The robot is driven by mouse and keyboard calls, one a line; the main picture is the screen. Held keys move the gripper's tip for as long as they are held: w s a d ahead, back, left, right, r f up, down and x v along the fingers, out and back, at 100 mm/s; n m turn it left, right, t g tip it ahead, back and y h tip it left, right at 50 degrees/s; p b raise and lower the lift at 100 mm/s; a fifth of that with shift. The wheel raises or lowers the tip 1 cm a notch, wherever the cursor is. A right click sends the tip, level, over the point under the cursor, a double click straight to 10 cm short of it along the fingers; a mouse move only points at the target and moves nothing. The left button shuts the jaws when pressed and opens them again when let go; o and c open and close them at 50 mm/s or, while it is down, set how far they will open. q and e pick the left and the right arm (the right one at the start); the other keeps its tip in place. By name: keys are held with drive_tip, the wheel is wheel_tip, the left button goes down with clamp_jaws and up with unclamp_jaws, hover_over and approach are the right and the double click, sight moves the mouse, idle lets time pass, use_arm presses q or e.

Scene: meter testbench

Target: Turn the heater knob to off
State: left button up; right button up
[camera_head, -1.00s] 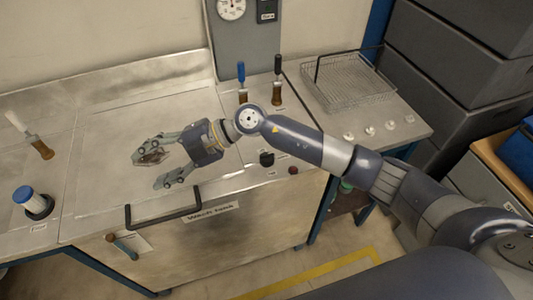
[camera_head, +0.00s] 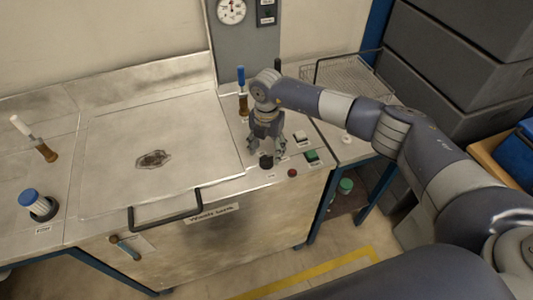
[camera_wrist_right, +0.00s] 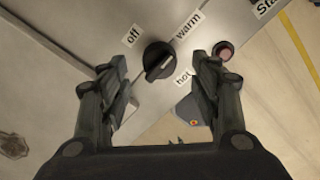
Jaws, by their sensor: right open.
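The heater knob (camera_head: 266,162) is a round black dial on the front right of the metal bench top. In the right wrist view the knob (camera_wrist_right: 160,62) sits between labels reading "off" (camera_wrist_right: 132,36), "warm" (camera_wrist_right: 188,24) and "hot" (camera_wrist_right: 184,77). It has a raised grip with a pale mark lying diagonally; which label it points to is hard to tell. My right gripper (camera_head: 265,151) points down over the knob. In the wrist view its open fingers (camera_wrist_right: 162,66) stand on either side of the knob, with gaps between. My left gripper is not in view.
A red button (camera_head: 292,173) and a green switch (camera_head: 312,156) lie right of the knob. A blue-topped handle (camera_head: 241,78) stands behind. The lid's black handle (camera_head: 165,217) is to the left. A wire basket (camera_head: 340,80) stands at the back right.

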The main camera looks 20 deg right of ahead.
sight(267, 157)
drive_tip(key=shift+f+p, duration=0.3)
drive_tip(key=shift+f, duration=1.7)
drive_tip(key=c, duration=1.1)
